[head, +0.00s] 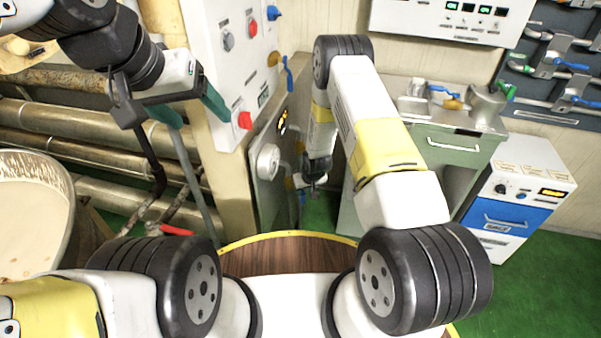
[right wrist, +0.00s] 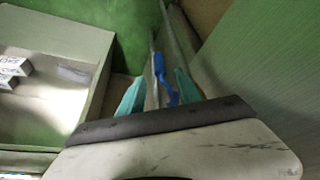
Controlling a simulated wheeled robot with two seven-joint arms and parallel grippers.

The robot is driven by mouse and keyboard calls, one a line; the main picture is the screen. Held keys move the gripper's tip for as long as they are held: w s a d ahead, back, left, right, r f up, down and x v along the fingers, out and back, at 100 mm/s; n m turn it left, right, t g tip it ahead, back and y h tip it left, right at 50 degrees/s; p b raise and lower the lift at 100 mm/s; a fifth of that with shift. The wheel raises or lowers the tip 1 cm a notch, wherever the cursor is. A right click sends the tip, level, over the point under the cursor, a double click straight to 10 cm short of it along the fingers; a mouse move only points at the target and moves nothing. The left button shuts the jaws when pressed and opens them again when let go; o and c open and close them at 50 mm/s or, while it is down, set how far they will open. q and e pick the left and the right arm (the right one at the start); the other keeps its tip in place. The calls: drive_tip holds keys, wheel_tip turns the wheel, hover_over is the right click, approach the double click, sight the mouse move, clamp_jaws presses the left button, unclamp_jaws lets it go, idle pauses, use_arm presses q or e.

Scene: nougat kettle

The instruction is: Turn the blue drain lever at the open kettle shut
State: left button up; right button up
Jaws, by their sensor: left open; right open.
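A blue lever (right wrist: 160,68) shows in the right wrist view on a thin grey pipe, in line with the gap between my right gripper's teal fingers (right wrist: 160,92). I cannot tell whether the fingers touch it. In the head view a small blue part (head: 302,198) shows low beside the right gripper (head: 313,188), which is largely hidden by its own arm. The right gripper is open. A large pale open vessel (head: 30,215) stands at the far left; I cannot tell which lever drains it. My left gripper (head: 190,112) is open and empty before the white panel.
A white panel (head: 215,60) with red and blue knobs stands beside my left gripper. Another blue lever (head: 288,72) hangs at its right edge. Large pipes (head: 90,130) run along the left. A green cabinet (head: 450,150) and a blue-drawer unit (head: 515,195) stand right. Green floor is clear at lower right.

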sight(303, 194)
drive_tip(key=x, duration=0.6)
drive_tip(key=shift+w+f, duration=0.1)
drive_tip(key=shift+f, duration=0.25)
clamp_jaws()
idle(1.1)
